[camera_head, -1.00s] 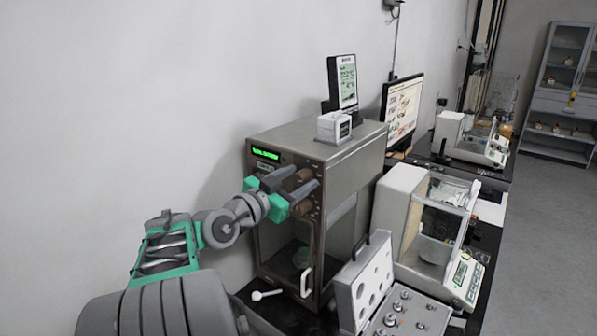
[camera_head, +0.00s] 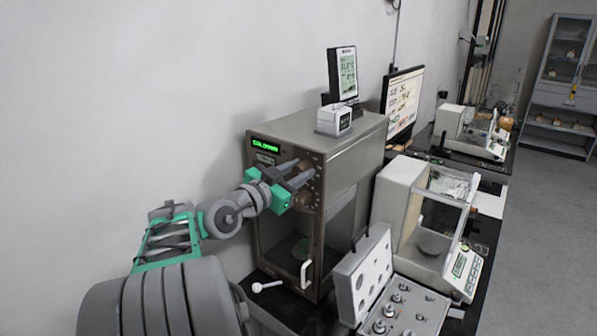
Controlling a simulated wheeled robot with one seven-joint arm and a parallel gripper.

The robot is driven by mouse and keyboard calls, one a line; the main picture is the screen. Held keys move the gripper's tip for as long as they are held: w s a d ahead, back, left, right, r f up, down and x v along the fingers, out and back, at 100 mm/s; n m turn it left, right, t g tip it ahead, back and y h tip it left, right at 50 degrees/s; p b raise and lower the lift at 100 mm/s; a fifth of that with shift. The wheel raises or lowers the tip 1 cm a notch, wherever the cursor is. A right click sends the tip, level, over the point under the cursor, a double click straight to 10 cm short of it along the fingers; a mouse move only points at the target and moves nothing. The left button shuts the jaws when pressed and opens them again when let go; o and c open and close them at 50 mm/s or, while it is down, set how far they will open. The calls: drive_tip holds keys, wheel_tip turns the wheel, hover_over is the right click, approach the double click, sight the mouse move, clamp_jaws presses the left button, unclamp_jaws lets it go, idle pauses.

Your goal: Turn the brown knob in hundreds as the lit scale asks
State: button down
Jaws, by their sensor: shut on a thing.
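The scale is a grey-brown cabinet (camera_head: 345,155) with a glass-fronted chamber at its front. A lit green display (camera_head: 265,144) sits at its upper left; its letters are too blurred to read surely. Brown knobs are on the front panel. My gripper (camera_head: 303,170), with green and grey fingers, is shut around the upper brown knob (camera_head: 304,166), which the fingers partly hide. A lower brown knob (camera_head: 303,198) shows just beneath the fingers. The knob's exact setting cannot be read.
A small white box (camera_head: 334,121) and an upright display (camera_head: 343,75) stand on the cabinet. A monitor (camera_head: 403,103) is behind. An open weight case (camera_head: 366,275) and a white balance (camera_head: 402,200) stand at right. A white-knobbed lever (camera_head: 257,287) is low in front.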

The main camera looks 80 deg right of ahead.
drive_tip(key=shift+n, duration=0.3)
drive_tip(key=n+b, duration=0.1)
drive_tip(key=n, duration=0.1)
drive_tip(key=shift+f+n, duration=0.1)
drive_tip(key=shift+n, duration=2.5)
drive_tip(key=c, duration=1.1)
unclamp_jaws()
drive_tip(key=shift+o, duration=0.2)
